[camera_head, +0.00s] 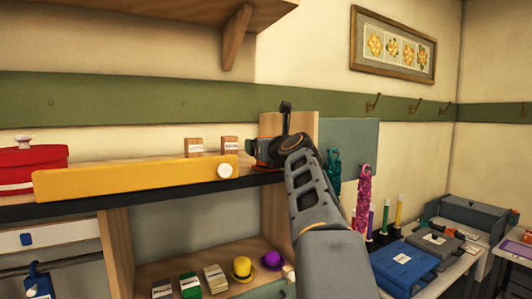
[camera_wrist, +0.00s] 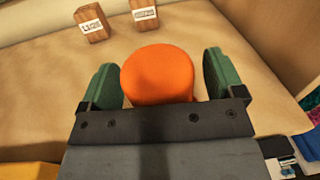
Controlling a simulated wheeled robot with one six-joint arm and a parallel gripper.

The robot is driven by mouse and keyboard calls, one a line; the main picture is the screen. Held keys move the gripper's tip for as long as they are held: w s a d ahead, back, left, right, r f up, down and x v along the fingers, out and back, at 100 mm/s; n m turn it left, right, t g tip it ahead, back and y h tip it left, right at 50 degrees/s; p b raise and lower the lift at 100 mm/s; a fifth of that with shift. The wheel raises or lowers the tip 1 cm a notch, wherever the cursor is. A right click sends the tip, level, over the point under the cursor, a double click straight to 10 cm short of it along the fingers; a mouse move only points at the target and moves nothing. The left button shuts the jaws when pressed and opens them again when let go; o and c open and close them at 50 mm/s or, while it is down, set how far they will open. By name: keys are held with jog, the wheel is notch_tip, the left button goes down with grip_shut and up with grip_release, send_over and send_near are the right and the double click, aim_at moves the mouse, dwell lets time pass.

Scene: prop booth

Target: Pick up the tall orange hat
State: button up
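The tall orange hat (camera_wrist: 157,78) shows its flat round crown in the wrist view, between the two green fingers of my gripper (camera_wrist: 159,66). The left finger is very near the crown's side or touching it; a narrow gap shows at the right finger. The fingers look open around the hat. In the head view only a bit of orange shows at my gripper (camera_head: 267,150), at the right end of the upper shelf. My gripper and arm hide most of the hat there, and its brim is hidden.
Two labelled wooden blocks (camera_head: 196,146) stand left of the hat. A yellow bar (camera_head: 130,180) and a red pot (camera_head: 30,168) are further left. A yellow hat (camera_head: 241,268) and a purple hat (camera_head: 272,260) are on the lower shelf. A wooden upright (camera_head: 303,128) rises close to my gripper.

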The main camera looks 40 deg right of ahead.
jog(key=c, duration=0.9)
jog(key=shift+r, duration=0.1)
